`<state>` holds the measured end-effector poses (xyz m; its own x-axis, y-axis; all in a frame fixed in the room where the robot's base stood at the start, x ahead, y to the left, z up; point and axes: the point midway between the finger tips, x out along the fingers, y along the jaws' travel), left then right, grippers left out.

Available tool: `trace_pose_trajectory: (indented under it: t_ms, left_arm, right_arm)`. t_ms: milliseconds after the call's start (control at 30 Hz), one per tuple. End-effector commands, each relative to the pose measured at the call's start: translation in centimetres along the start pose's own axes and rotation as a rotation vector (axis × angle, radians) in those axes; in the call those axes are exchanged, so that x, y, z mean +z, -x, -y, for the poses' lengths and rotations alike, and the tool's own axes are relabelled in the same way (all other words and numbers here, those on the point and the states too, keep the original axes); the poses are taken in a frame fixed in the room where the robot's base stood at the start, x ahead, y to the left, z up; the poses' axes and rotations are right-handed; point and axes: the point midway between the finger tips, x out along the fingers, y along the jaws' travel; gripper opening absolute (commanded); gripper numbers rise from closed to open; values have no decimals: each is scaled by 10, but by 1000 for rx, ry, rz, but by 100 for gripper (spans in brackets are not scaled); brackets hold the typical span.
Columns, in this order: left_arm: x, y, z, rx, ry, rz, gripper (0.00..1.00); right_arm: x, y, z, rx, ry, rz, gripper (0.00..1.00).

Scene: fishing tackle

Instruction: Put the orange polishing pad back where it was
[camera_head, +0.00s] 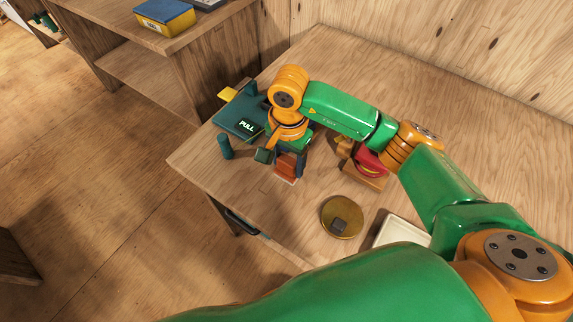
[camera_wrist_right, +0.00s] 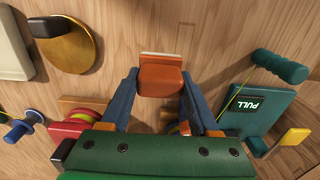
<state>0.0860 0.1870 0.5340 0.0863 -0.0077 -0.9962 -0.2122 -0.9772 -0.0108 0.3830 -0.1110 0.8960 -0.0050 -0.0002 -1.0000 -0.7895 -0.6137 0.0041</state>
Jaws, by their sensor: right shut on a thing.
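The orange polishing pad (camera_head: 287,166) is a small block with a pale strip along one edge. It also shows in the right wrist view (camera_wrist_right: 161,78), between the two blue fingers. My right gripper (camera_head: 283,157) is shut on the pad, near the left front part of the table. I cannot tell whether the pad touches the tabletop. My left gripper is not in view.
A red reel (camera_head: 371,163), a round brass dish (camera_head: 342,216) with a dark block and a pale tray (camera_head: 401,233) lie to the right. The far tabletop is clear.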

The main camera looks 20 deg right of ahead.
Motion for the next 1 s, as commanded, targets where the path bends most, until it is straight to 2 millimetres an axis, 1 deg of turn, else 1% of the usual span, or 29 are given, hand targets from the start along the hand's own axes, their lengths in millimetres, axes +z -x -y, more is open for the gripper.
trace_pose_trajectory:
  t_ms: [67, 100, 133, 233, 300, 467, 600, 633, 733, 1000]
  left_arm:
    - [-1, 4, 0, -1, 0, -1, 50]
    - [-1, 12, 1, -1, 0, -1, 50]
    - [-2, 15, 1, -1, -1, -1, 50]
    - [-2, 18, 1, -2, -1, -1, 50]
    - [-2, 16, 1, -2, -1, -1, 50]
    - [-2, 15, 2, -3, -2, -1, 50]
    - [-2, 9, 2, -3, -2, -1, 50]
    - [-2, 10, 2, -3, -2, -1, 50]
    - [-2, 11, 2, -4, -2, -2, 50]
    - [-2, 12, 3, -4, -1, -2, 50]
  right_arm:
    - [-4, -10, 6, 4, -1, 0, 10]
    - [-4, -16, 5, 6, -1, 2, 10]
    - [-4, -22, 4, 6, 0, 3, 10]
    - [-4, -36, 5, 3, 1, 1, 10]
    - [-4, -39, 6, -1, 2, -2, 10]
    - [-4, -40, 6, -1, 2, -2, 10]
    - [-4, -44, 6, -1, 1, -2, 10]
    - [-4, -44, 6, -1, 1, -2, 65]
    - [-4, -42, 6, -1, 1, -1, 92]
    - [-4, -42, 6, -1, 1, -1, 92]
